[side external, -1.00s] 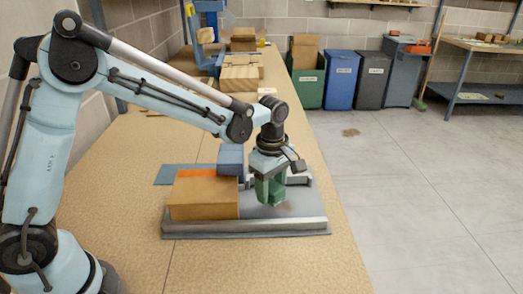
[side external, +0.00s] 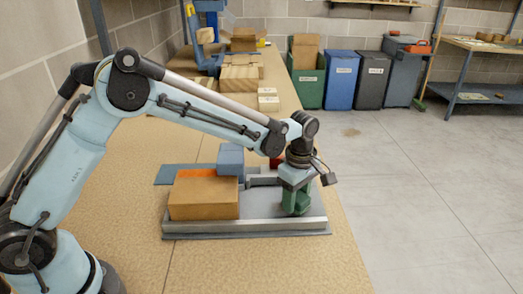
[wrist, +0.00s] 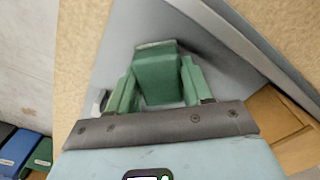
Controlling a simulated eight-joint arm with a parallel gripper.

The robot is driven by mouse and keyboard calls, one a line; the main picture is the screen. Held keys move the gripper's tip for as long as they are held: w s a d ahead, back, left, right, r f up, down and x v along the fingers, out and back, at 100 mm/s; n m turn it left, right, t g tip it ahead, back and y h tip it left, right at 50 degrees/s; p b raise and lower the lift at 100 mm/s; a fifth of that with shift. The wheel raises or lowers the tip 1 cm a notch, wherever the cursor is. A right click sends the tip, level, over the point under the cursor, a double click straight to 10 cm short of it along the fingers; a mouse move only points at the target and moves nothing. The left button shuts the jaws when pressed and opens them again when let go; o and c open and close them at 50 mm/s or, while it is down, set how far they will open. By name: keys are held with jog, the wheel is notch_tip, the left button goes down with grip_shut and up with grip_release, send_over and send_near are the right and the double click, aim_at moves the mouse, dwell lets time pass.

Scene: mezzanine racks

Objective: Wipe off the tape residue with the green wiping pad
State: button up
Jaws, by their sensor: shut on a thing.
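The green wiping pad (wrist: 157,72) is a block held between the two green fingers of my gripper (wrist: 155,88) in the wrist view. In the side view my gripper (side external: 296,208) points down over the right part of the grey plate (side external: 262,211). The pad's lower end is at or very near the plate; I cannot tell whether it touches. I cannot make out the tape residue now; the gripper and pad cover part of the plate.
A brown box (side external: 204,198) stands on the left of the plate, with a blue block (side external: 231,159) behind it. A metal rail (side external: 245,227) runs along the plate's front edge. A small red thing (side external: 275,163) shows behind the gripper. The bench's right edge is close.

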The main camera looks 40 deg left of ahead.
aim_at(270, 207)
jog(key=shift+w+d, duration=0.6)
jog(key=shift+d, duration=0.05)
jog(key=shift+s+a, duration=2.9)
notch_tip(270, 207, up, 8)
jog(key=shift+w+f, duration=0.1)
jog(key=shift+f, duration=0.05)
jog(key=shift+f, duration=3.75)
jog(key=shift+w+d+f, duration=0.15)
jog(key=shift+w+d, duration=0.5)
jog(key=shift+d, duration=0.05)
jog(key=shift+w+d+f, duration=0.1)
jog(key=shift+w+d, duration=0.55)
jog(key=shift+c, duration=0.4)
jog(key=shift+w+d, duration=1.55)
jog(key=shift+d, duration=0.05)
jog(key=shift+s+a+r, duration=0.15)
jog(key=shift+s+a, duration=2.75)
jog(key=shift+a, duration=0.05)
notch_tip(270, 207, up, 8)
